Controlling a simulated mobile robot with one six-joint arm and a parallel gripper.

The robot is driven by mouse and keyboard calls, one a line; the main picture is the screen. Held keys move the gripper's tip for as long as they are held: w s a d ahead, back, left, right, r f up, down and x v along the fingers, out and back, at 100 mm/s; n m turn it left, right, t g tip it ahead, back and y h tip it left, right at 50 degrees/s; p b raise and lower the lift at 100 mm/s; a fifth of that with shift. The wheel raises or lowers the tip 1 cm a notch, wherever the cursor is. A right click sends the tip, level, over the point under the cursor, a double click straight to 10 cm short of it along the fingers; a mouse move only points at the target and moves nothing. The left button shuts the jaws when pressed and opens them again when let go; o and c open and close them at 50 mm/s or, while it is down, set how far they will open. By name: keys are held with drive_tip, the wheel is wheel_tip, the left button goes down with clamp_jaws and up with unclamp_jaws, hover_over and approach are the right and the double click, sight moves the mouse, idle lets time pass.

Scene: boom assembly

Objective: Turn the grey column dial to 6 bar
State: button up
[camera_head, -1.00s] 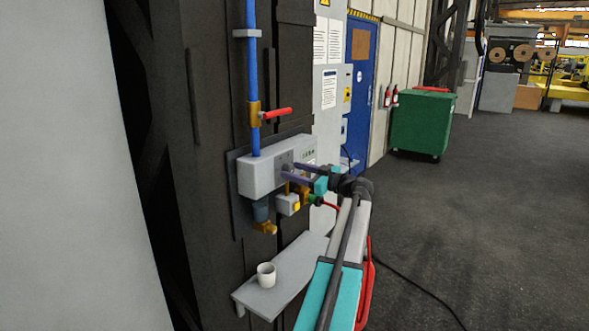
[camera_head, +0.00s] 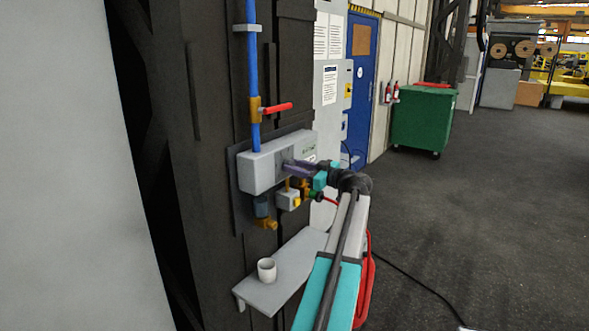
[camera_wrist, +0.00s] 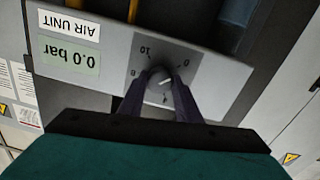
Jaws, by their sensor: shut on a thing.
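The grey air unit box (camera_head: 262,172) is fixed to the dark column. My gripper (camera_wrist: 160,88) is shut on the dial, one dark finger on each side. In the head view my gripper (camera_head: 290,168) reaches the box's front, and the dial is hidden behind the fingers. The display (camera_wrist: 70,50) appears upside down in the wrist view and reads 0.0 bar.
A blue pipe (camera_head: 252,80) with a red valve handle (camera_head: 277,108) rises above the box. Brass fittings hang below it. A shelf (camera_head: 290,268) with a white mug (camera_head: 267,270) sits lower down. A green bin (camera_head: 422,122) stands farther back; the floor at right is mostly open.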

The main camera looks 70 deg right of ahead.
drive_tip(key=shift+f+m+b, duration=0.1)
drive_tip(key=shift+m+b, duration=0.2)
drive_tip(key=shift+b, duration=0.1)
drive_tip(key=m+b, duration=0.6)
drive_tip(key=m, duration=0.8)
drive_tip(key=shift+r, duration=0.2)
drive_tip(key=m+p, duration=0.1)
drive_tip(key=m, duration=0.3)
drive_tip(key=shift+d, duration=0.1)
drive_tip(key=m+p, duration=0.3)
drive_tip(key=m, duration=0.2)
drive_tip(key=shift+r+y, duration=0.1)
drive_tip(key=shift+y, duration=0.2)
drive_tip(key=m+p, duration=0.3)
drive_tip(key=m, duration=0.1)
drive_tip(key=shift+f+m+p, duration=0.2)
drive_tip(key=shift+m+p, duration=0.85)
drive_tip(key=shift+m, duration=0.75)
